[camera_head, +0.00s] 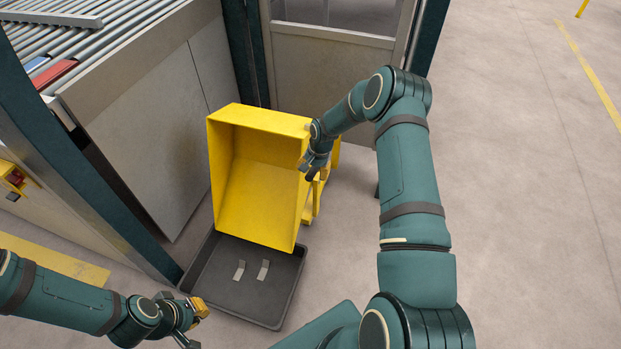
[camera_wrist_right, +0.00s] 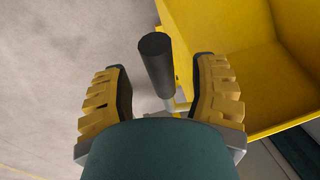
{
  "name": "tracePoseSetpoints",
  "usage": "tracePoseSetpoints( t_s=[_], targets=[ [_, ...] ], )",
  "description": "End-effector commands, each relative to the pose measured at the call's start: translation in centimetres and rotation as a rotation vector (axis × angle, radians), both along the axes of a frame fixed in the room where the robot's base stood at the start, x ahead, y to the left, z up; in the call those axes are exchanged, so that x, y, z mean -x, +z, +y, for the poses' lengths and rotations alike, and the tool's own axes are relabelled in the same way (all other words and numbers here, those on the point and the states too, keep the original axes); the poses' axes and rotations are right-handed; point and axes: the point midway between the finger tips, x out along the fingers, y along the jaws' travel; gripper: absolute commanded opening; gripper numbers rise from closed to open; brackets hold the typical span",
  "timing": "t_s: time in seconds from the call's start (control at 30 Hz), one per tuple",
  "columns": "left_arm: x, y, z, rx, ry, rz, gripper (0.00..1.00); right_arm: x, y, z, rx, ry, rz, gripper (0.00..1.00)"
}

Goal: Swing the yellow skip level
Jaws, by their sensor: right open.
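The yellow skip (camera_head: 262,190) is tipped in the head view, its open mouth facing me and its lower lip above a dark tray (camera_head: 215,285). Its inside looks empty. My right gripper (camera_head: 312,172) is at the skip's right side. In the right wrist view, my right gripper (camera_wrist_right: 162,98) is open, with its two fingers apart on either side of a black cylindrical handle grip (camera_wrist_right: 156,60). Contact cannot be told. The skip's yellow wall (camera_wrist_right: 215,30) is just right of the handle. My left gripper (camera_head: 194,318) is low at left, away from the skip; its jaw opening is unclear.
Two small metal pieces (camera_head: 251,270) lie in the tray. A roller conveyor (camera_head: 95,35) with grey side panels stands at left, behind a dark post (camera_head: 70,165). A grey panelled barrier (camera_head: 325,80) stands behind the skip. Open floor (camera_head: 530,200) lies at right.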

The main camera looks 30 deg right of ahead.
Motion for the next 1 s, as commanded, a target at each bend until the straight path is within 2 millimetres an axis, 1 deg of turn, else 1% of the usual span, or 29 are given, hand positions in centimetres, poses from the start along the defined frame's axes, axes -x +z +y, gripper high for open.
tracePoseSetpoints(
  t_s=[0.03, 0.1, 0.3, 0.63, 0.67, 0.7, 0.77, 0.8, 0.83, 0.87, 1.0],
  targets=[
    [0.0, -0.3, 0.0, 0.000, 0.000, -0.001, 0.00, -0.1, -1.1, 0.1, -0.002, -0.001, 0.001, 0.59],
    [-0.1, -0.5, 0.0, 0.000, 0.001, -0.002, 0.00, -0.2, -2.0, 0.2, 0.000, -0.002, 0.000, 0.59],
    [-0.2, -0.8, 0.0, -0.001, 0.000, -0.004, 0.00, -0.5, -3.6, 0.4, -0.001, -0.001, -0.001, 0.59],
    [-0.2, -0.8, 0.0, -0.001, 0.001, -0.005, 0.00, -0.6, -3.9, 0.5, -0.001, 0.000, -0.001, 0.59],
    [-0.2, -0.8, 0.0, -0.001, 0.001, -0.005, 0.00, -0.6, -3.9, 0.4, -0.001, 0.000, -0.001, 0.61],
    [-0.2, -0.8, 0.0, -0.001, 0.001, -0.005, 0.00, -0.6, -3.9, 0.4, -0.001, 0.000, -0.001, 0.47],
    [-0.2, -0.8, 0.0, -0.001, 0.002, -0.005, 0.00, -0.6, -3.9, 0.4, -0.001, 0.000, -0.001, 0.26],
    [-0.2, -0.8, 0.0, -0.001, 0.002, -0.005, 0.00, -0.6, -3.9, 0.4, 0.000, 0.000, 0.000, 0.12],
    [-0.2, -0.8, 0.0, -0.001, 0.002, -0.005, 0.00, -0.6, -3.9, 0.4, 0.000, 0.000, 0.000, 0.02],
    [-0.2, -0.8, 0.0, -0.001, 0.002, -0.005, 0.00, -0.6, -3.9, 0.4, 0.000, 0.000, 0.000, 0.00],
    [-0.2, -0.8, 0.0, 0.000, 0.001, -0.004, 0.00, -0.6, -3.8, 0.4, 0.001, -0.001, 0.000, 0.00]
  ],
)
